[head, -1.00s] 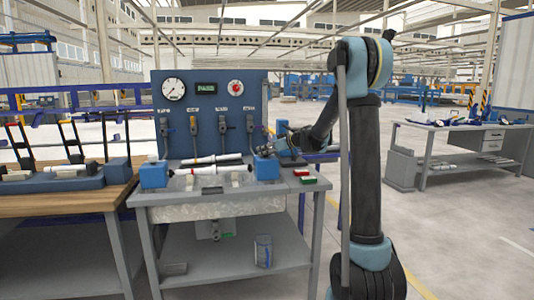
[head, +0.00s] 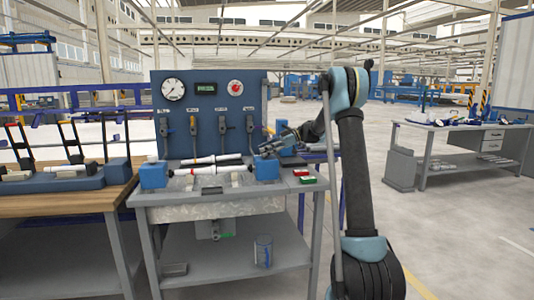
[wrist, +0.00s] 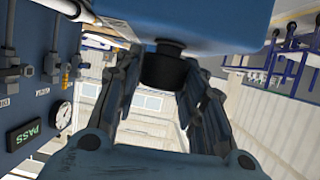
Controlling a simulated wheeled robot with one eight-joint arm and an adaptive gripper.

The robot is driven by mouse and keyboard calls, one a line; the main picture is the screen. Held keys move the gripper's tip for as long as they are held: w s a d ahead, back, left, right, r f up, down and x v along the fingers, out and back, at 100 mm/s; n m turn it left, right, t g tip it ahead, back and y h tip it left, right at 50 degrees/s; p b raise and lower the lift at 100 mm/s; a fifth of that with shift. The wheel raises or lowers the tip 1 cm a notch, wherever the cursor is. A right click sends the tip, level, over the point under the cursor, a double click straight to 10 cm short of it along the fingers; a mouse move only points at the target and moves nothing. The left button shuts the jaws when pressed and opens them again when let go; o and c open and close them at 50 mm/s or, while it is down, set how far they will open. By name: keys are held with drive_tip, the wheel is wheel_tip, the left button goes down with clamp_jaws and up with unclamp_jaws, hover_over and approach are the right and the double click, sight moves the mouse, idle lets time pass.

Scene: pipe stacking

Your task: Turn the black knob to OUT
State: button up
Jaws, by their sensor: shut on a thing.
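The black knob (wrist: 165,72) sticks out of a blue block (wrist: 205,22) in the wrist view, where the picture looks tilted. My gripper (wrist: 167,84) has its dark fingers on both sides of the knob and is shut on it. Any OUT marking on the knob or block cannot be seen. In the head view my gripper (head: 268,147) is at the right blue block (head: 267,169) on the bench. The knob cannot be made out there. A white pipe (head: 205,161) lies between the right block and the left blue block (head: 154,175).
A blue panel (head: 209,97) with gauge, green display, red dial and several valve levers stands behind the bench (head: 225,192). The display (wrist: 24,135) reads PASS in the wrist view. Red and green pieces (head: 307,180) lie right of the block. A wooden table (head: 90,200) stands left.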

drive_tip(key=shift+w+n+g, duration=0.2)
drive_tip(key=shift+n+g, duration=0.1)
drive_tip(key=shift+g, duration=0.1)
drive_tip(key=o, duration=1)
drive_tip(key=shift+s, duration=0.1)
wheel_tip(320, 180, up, 10)
drive_tip(key=shift+f, duration=0.1)
